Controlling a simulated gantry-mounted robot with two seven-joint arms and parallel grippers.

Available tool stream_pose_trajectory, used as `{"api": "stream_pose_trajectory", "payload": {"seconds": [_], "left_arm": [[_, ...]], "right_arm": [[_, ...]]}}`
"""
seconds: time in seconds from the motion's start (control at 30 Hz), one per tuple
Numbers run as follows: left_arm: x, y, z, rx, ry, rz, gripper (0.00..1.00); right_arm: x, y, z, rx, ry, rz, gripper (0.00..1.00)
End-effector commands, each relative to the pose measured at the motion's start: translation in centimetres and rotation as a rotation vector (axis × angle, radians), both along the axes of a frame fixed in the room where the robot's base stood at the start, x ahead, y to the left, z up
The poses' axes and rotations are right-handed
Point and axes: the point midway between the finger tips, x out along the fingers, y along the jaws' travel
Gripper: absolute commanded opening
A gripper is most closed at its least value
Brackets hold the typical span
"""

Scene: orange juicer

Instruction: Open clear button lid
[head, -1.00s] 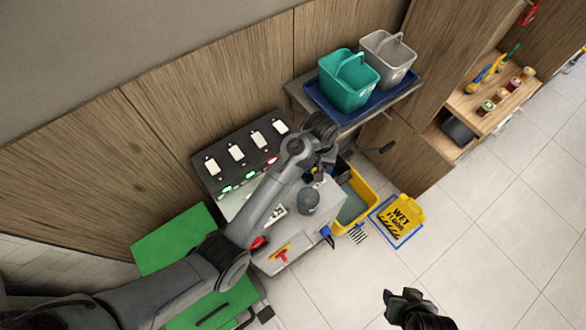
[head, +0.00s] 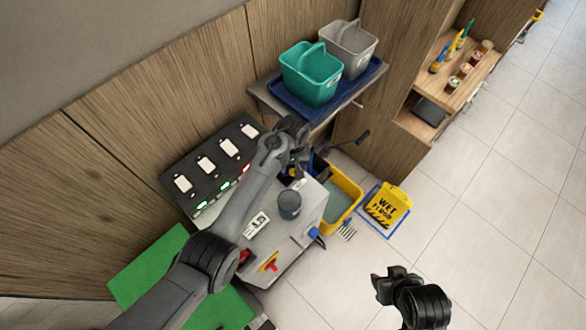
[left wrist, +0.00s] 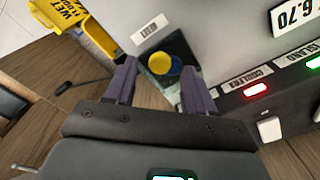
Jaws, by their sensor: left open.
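In the left wrist view, a yellow round button (left wrist: 160,63) with a blue base sits on a dark glossy square panel (left wrist: 181,51) on the grey machine. I cannot make out a clear lid's edges over it. My left gripper (left wrist: 160,72) is open, with one finger on each side of the button in this view; contact cannot be told. In the head view my left gripper (head: 298,165) is over the machine's far right corner, mostly hidden by its arm. My right gripper (head: 381,286) is over the floor, away from the machine.
The grey machine (head: 283,236) has a dark dome on top and a black switch panel (head: 205,160) behind. A yellow bucket (head: 345,200) and a wet floor sign (head: 386,207) stand right of it. A shelf above holds teal and grey baskets. Floor at right is clear.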

Motion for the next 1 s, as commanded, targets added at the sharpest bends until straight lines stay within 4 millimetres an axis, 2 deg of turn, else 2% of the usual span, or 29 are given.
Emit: {"api": "stream_pose_trajectory", "payload": {"seconds": [0.2,0.57,0.9,1.0], "left_arm": [[0.0,0.0,-1.7,0.0,0.0,-0.001,0.55],[0.0,0.0,-1.9,0.0,0.0,-0.001,0.53],[0.0,0.0,-1.9,0.0,0.0,0.0,0.01],[0.0,0.0,-1.9,0.0,0.0,0.0,0.0]], "right_arm": [[0.0,-0.1,-0.4,-0.005,-0.001,0.004,0.43],[0.1,-0.2,-0.4,-0.009,-0.001,0.005,0.43],[0.1,-0.1,-0.4,-0.005,-0.002,0.004,0.43],[0.1,-0.1,-0.4,-0.003,-0.002,0.001,0.43]]}}
